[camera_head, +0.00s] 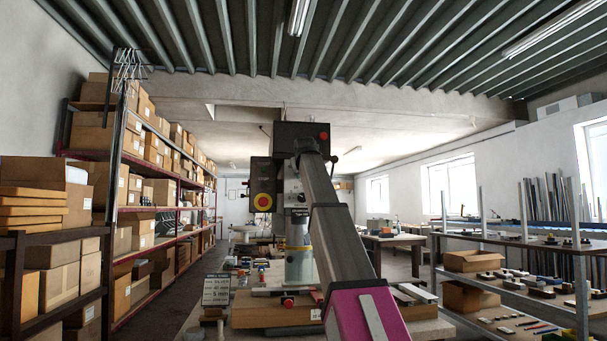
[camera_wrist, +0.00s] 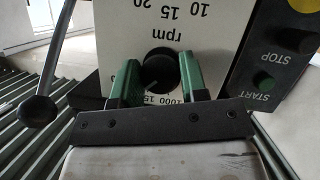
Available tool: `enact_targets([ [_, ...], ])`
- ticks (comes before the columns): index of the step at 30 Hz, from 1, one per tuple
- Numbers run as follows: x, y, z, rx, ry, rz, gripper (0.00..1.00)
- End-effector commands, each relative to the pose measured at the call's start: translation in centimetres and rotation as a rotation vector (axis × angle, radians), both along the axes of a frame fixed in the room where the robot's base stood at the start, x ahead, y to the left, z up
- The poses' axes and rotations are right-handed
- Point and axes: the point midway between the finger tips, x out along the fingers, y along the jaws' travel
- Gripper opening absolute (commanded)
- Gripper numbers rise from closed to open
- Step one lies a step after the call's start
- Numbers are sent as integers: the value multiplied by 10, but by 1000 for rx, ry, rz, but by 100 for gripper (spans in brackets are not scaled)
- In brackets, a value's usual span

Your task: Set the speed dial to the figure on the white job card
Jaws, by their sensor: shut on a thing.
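In the wrist view my gripper (camera_wrist: 157,80) has its two green fingers on either side of the round black speed dial (camera_wrist: 158,70), shut on it. The dial sits on a white plate (camera_wrist: 115,40) marked "rpm", with figures that appear upside down. A pale pointer line shows low on the dial; some figures around it are hidden by the fingers. In the head view my arm reaches up to the dark head of the drilling machine (camera_head: 290,133), and the dial is hidden there. A small printed card (camera_head: 216,289) stands at the bench's left; its lines are too small to read surely.
In the wrist view, START (camera_wrist: 263,81) and STOP (camera_wrist: 296,40) buttons lie right of the dial, and a lever with a black ball (camera_wrist: 39,109) lies left. In the head view, a yellow-ringed red button (camera_head: 262,201) is on the machine. Shelves with boxes (camera_head: 60,280) stand left.

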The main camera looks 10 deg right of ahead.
Motion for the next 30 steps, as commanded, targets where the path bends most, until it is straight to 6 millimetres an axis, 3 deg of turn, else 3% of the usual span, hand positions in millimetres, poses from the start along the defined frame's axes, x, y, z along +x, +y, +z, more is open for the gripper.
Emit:
enact_targets([
  [30,-1,2,-2,-916,-1,1,16],
])
